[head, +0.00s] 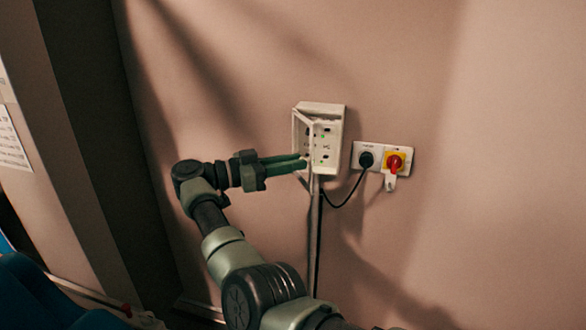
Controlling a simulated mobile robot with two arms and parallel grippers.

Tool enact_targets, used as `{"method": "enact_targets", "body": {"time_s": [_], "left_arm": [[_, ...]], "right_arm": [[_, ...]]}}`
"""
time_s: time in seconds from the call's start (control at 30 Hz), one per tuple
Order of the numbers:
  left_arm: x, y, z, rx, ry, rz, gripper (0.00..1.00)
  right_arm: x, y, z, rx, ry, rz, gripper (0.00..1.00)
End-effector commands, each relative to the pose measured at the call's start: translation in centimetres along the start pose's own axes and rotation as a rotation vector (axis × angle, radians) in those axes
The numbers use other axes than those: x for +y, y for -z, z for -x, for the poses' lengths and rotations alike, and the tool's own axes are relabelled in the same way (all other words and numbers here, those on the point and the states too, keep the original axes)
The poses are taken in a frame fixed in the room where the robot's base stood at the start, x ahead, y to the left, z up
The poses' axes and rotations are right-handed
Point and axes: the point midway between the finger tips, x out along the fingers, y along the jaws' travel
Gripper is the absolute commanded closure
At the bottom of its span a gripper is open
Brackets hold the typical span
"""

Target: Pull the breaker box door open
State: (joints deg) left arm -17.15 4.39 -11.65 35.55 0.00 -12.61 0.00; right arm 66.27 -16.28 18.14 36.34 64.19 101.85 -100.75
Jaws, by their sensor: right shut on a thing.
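The white breaker box (328,150) is on the pinkish wall, in the middle of the head view. Its door (303,118) is a thin pale panel at the box's left side. The door stands partly open, angled out from the box, and part of the box's front with a small green light shows. My right gripper (302,163) reaches in from the left with its two green fingers close together. It is shut on the door's lower part; the fingers hide the exact contact. My left gripper is not in view.
A white socket plate (378,147) with a black plug (366,159) and a red and yellow switch (394,162) is right of the box. A black cable hangs from the plug. A conduit (314,235) runs down below the box. The wall around is bare.

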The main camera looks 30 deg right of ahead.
Motion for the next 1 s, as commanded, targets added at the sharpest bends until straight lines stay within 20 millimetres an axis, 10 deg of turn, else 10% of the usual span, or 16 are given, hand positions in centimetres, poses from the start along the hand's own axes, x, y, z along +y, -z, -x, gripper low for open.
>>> {"method": "enact_targets", "body": {"time_s": [0.5,0.6,1.0], "left_arm": [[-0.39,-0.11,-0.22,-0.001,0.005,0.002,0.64],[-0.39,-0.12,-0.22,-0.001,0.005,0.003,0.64],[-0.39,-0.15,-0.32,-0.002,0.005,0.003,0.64]], "right_arm": [[-0.05,-0.10,0.09,-0.002,-0.009,0.002,1.00],[-0.05,-0.09,0.08,-0.002,-0.009,0.002,0.61],[-0.06,0.49,0.07,-0.002,-0.009,-0.001,0.61]]}}
